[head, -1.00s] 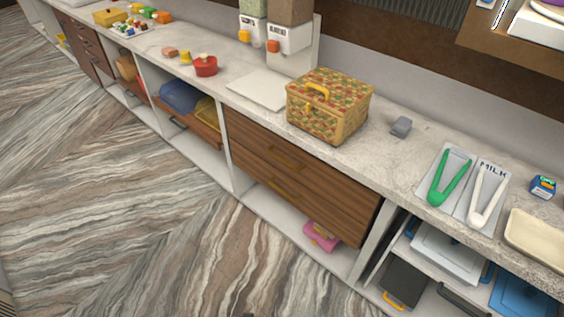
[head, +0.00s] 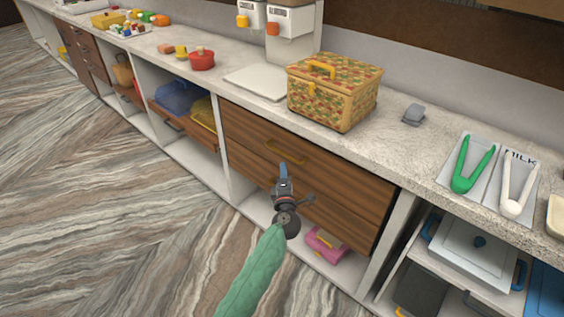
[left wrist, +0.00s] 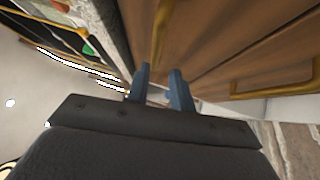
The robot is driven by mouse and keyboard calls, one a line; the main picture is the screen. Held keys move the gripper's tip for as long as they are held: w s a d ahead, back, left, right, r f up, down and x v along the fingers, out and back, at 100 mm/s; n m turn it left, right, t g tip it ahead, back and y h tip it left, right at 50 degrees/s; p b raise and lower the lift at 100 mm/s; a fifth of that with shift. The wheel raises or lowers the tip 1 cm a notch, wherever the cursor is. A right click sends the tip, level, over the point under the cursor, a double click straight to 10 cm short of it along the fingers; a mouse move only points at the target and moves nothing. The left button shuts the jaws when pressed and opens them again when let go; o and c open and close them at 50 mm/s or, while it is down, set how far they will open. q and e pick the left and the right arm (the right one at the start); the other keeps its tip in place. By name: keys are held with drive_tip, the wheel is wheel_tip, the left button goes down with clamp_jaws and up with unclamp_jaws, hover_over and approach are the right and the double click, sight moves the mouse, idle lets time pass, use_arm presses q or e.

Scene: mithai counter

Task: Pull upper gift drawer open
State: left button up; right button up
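The upper gift drawer (head: 330,170) has a brown wood front with a brass handle (head: 286,152) and looks closed, flush with the drawer below. My left gripper (head: 283,168) is in front of the drawers, just below that handle in the head view. In the left wrist view its two blue fingers (left wrist: 160,88) stand apart with nothing between them. The upper handle (left wrist: 160,32) lies just beyond the fingertips there, roughly in line with the gap. Contact is not visible. The lower drawer (head: 340,215) is partly hidden by my gripper; its handle (left wrist: 275,87) shows at right in the wrist view. My right gripper is out of view.
A patterned box (head: 333,95) stands on the counter (head: 400,150) above the drawers. A pink item (head: 325,243) lies in the open space below. Tongs on trays (head: 473,165) are to the right. The floor in front is clear.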

sight(282, 153)
use_arm(q)
drive_tip(key=shift+n+y, duration=0.5)
drive_tip(key=shift+n, duration=0.1)
drive_tip(key=shift+r+x, duration=0.2)
drive_tip(key=shift+x, duration=4.05)
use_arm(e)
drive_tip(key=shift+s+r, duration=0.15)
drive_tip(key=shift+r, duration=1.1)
use_arm(q)
drive_tip(key=shift+s, duration=0.1)
clamp_jaws()
